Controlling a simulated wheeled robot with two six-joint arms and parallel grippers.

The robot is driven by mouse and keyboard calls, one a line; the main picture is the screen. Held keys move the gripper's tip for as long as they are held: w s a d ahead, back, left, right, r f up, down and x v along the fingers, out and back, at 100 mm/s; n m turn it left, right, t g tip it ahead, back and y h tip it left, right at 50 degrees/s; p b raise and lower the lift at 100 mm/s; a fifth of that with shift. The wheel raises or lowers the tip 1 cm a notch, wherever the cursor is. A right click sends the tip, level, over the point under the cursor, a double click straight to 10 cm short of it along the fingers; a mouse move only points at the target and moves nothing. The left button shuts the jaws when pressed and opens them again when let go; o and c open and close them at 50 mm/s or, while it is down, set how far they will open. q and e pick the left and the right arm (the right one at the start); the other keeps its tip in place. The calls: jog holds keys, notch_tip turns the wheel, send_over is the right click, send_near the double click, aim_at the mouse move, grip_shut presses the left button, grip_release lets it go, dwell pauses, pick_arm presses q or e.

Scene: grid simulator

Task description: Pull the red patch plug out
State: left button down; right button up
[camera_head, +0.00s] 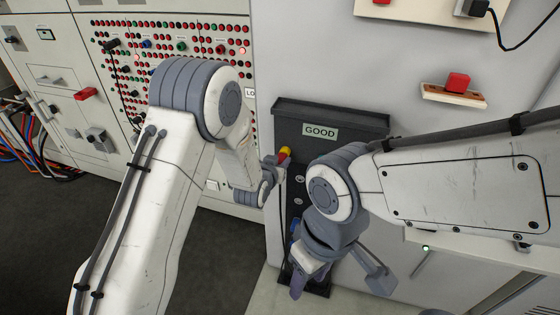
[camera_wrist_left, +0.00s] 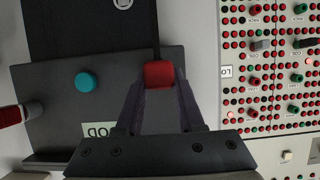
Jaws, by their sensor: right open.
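The red patch plug (camera_wrist_left: 158,74) sits between the fingertips of my left gripper (camera_wrist_left: 160,88) in the left wrist view, with a black cable running up from it. The fingers press close on both sides of it. In the head view my left gripper (camera_head: 270,178) is at the left edge of the dark panel (camera_head: 345,117) labelled GOOD, with a red and yellow piece (camera_head: 285,153) at its tips. Whether the plug is still seated cannot be told. My right gripper (camera_head: 338,274) is open and empty, low in front of the dark panel.
A board of red and green sockets (camera_head: 175,60) stands left of the dark panel. A teal knob (camera_wrist_left: 86,82) is on the panel in the wrist view. A red block (camera_head: 457,82) sits on a wall bracket at right. My right forearm covers part of the panel.

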pick_arm(q)
jog(key=shift+s+a+b, duration=0.25)
jog(key=shift+s+a, duration=0.05)
jog(key=shift+s, duration=0.55)
jog(key=shift+s+a+b, duration=0.25)
jog(key=shift+s, duration=0.6)
jog(key=shift+s+r, duration=0.1)
jog(key=shift+r, duration=0.05)
jog(key=v, duration=0.3)
jog(key=shift+r+p, duration=0.3)
jog(key=shift+p, duration=0.05)
